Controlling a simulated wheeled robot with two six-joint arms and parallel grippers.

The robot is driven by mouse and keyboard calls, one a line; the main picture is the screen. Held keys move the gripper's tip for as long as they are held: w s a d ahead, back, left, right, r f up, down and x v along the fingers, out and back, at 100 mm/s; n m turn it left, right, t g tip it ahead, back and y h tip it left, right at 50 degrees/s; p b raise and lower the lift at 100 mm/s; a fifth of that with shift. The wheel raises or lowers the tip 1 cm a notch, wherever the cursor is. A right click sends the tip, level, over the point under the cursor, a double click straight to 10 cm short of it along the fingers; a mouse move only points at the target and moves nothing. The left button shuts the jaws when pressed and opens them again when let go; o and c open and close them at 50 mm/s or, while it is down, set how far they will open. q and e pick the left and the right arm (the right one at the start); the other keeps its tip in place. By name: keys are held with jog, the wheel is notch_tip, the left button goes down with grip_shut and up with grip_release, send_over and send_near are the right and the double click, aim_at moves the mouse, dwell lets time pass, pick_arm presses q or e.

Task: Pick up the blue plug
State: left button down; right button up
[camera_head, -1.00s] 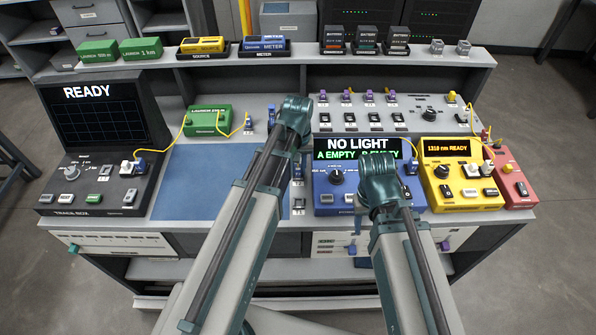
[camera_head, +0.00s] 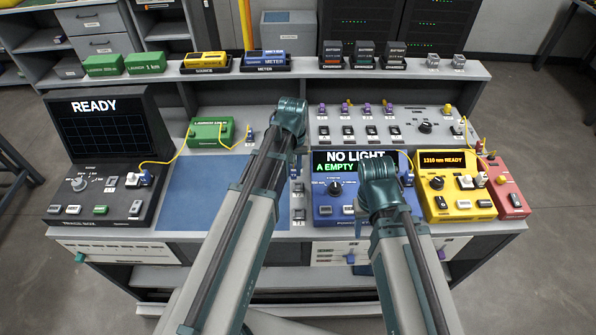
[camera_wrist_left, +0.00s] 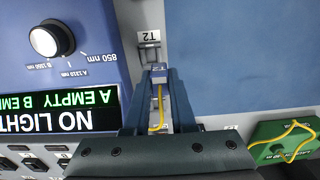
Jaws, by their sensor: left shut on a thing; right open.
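In the left wrist view, the blue plug (camera_wrist_left: 159,74) sits between the fingertips of my left gripper (camera_wrist_left: 160,82), which is shut on it. A yellow fibre runs back from the plug between the fingers. Just beyond the fingertips is a small holder marked T2 (camera_wrist_left: 149,40). In the head view, my left gripper (camera_head: 296,165) is over the strip between the blue mat and the blue meter, and its own wrist hides the plug. My right gripper (camera_head: 382,190) is in front of the blue meter, open, with its fingertips mostly hidden.
The blue meter (camera_head: 335,208) reads NO LIGHT. The yellow source (camera_head: 447,205) and a red unit (camera_head: 508,195) stand to its right. The green launch box (camera_head: 210,133) is behind the clear blue mat (camera_head: 205,195). The black trace box (camera_head: 100,170) reads READY.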

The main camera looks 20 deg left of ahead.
pick_arm(q)
jog(key=w+a, duration=0.2)
jog(key=a, duration=0.2)
jog(key=w+a, duration=0.2)
jog(key=a, duration=0.2)
jog(key=w+a+r+p, duration=0.1)
jog(key=w+a, duration=0.1)
jog(key=a, duration=0.3)
jog(key=c, duration=1.4)
grip_release()
grip_shut()
jog(key=shift+r, duration=0.1)
